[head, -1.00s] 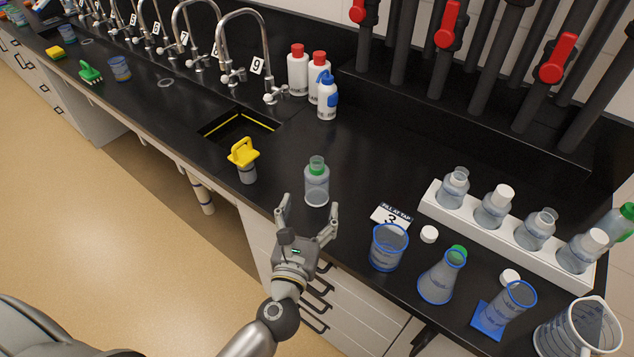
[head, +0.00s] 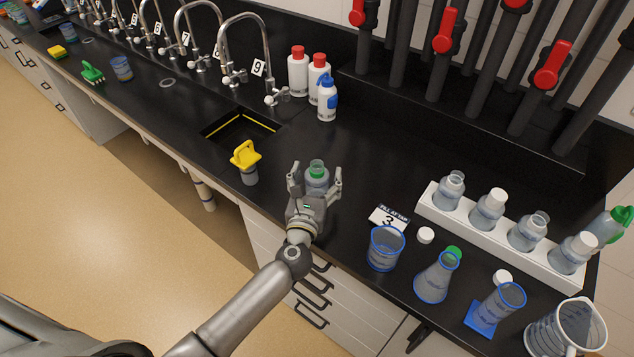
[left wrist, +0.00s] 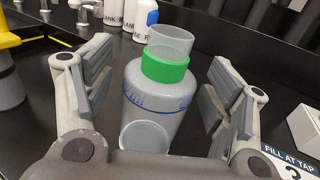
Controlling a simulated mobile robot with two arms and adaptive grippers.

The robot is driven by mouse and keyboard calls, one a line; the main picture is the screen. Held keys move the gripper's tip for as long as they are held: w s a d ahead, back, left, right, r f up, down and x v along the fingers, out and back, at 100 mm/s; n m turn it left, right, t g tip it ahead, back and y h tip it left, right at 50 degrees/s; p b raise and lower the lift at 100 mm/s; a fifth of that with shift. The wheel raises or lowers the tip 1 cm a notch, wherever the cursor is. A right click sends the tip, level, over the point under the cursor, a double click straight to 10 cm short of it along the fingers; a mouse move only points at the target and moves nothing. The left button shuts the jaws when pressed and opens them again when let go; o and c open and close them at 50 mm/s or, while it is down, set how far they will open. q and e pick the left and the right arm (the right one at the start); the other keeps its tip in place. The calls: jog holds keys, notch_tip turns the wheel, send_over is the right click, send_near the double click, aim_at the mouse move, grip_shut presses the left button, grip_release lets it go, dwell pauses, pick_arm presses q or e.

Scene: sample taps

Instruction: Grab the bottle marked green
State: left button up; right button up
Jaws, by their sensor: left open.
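The bottle marked green (head: 317,177) is clear, with a green band round its neck and an open top. It stands upright on the black bench. My left gripper (head: 315,177) is open, with one finger on each side of the bottle; its palm hides the lower part in the head view. In the left wrist view the bottle (left wrist: 158,95) stands between the two open fingers (left wrist: 155,90), with a visible gap on both sides. My right gripper is not in view.
At right are a "Fill at tap 3" card (head: 389,217), a blue-rimmed beaker (head: 386,248), a flask (head: 436,278) and a white rack (head: 470,232) of bottles. Bench behind the bottle is clear.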

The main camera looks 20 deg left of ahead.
pick_arm(q)
jog(key=shift+c, duration=0.4)
jog(key=c, duration=0.9)
jog(key=shift+c, duration=0.7)
jog(key=shift+r, duration=0.1)
